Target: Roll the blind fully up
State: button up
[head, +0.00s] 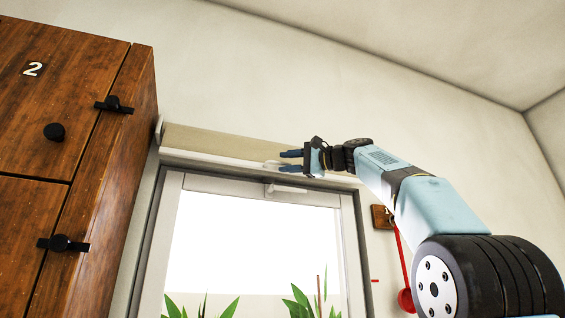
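The blind (215,141) is a short beige strip across the top of the window, with a pale bar (210,158) along its lower edge. A small whitish piece (271,165), perhaps a pull, shows at that bar, just left of my fingertips. My gripper (281,162) points left in front of the blind's right half, with its two dark blue fingers apart. I see nothing clearly held between them. I cannot tell whether a finger touches the whitish piece. My gripper and wrist hide part of the blind's right end.
The window (255,235) below has a white frame and a handle (286,189); green plants (305,303) stand at its bottom. A wooden cabinet (60,150) with black knobs stands close on the left. The upper wall is clear.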

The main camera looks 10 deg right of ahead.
jog(key=v, duration=1.2)
jog(key=shift+s+d, duration=0.2)
jog(key=shift+s, duration=0.1)
jog(key=shift+f, duration=0.15)
jog(key=s+a+f+m+h, duration=0.15)
jog(key=f+h, duration=0.35)
jog(key=f, duration=1)
jog(key=s+a+f+h, duration=0.15)
jog(key=f+h, duration=0.25)
jog(key=f, duration=1)
jog(key=s+d+f+n+g+h, duration=0.1)
jog(key=s+f, duration=0.5)
jog(key=f, duration=0.6)
jog(key=s+d+f+n+g+h, duration=0.2)
jog(key=s+f, duration=0.4)
jog(key=f, duration=0.6)
jog(key=s+d+f+n+g+h, duration=0.1)
jog(key=s+d+f+n+h, duration=0.2)
jog(key=f, duration=0.9)
jog(key=s+h, duration=0.1)
jog(key=s, duration=0.2)
jog(key=shift+s+h, duration=0.4)
jog(key=shift+s+d, duration=0.1)
